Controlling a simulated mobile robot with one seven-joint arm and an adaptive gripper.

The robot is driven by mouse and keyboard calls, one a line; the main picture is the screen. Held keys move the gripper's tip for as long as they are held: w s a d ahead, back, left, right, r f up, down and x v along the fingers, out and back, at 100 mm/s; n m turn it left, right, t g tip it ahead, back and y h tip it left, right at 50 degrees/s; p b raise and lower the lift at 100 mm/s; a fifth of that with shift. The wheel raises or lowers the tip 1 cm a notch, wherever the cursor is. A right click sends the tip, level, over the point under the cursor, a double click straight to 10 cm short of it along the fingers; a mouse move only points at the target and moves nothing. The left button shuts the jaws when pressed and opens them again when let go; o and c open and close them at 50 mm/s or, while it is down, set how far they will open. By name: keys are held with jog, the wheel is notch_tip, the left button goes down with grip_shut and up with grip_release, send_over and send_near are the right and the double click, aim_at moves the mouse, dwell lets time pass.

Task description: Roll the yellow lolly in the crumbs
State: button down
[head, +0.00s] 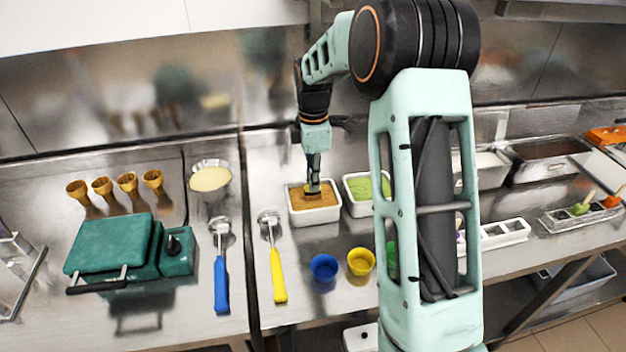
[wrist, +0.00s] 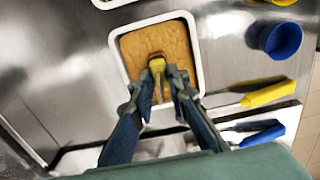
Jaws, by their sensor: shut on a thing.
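A white tray (head: 316,217) filled with brown-orange crumbs (head: 325,200) stands on the steel counter in the head view. The wrist view also shows the tray's white rim (wrist: 197,50) and the crumbs (wrist: 140,42). My gripper (head: 312,184) points down over this tray. In the wrist view my gripper (wrist: 160,88) is shut on the yellow lolly (wrist: 157,65), which is small and lies over the middle of the crumbs. I cannot tell whether the lolly touches them. Its lower part is hidden.
A tray of green topping (head: 362,188) stands just right of the crumbs. A blue cup (head: 323,268), a yellow cup (head: 361,262), and yellow-handled (head: 278,275) and blue-handled (head: 221,285) scoops are in front. A green press (head: 110,245) and several cones are left. My arm hides part of the right counter.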

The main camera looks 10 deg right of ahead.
jog(key=shift+r+p, duration=1.2)
jog(key=shift+r, duration=0.7)
notch_tip(320, 180, up, 3)
jog(key=shift+f+p, duration=0.15)
jog(key=shift+p, duration=0.9)
jog(key=shift+r+p, duration=0.5)
jog(key=shift+r, duration=0.65)
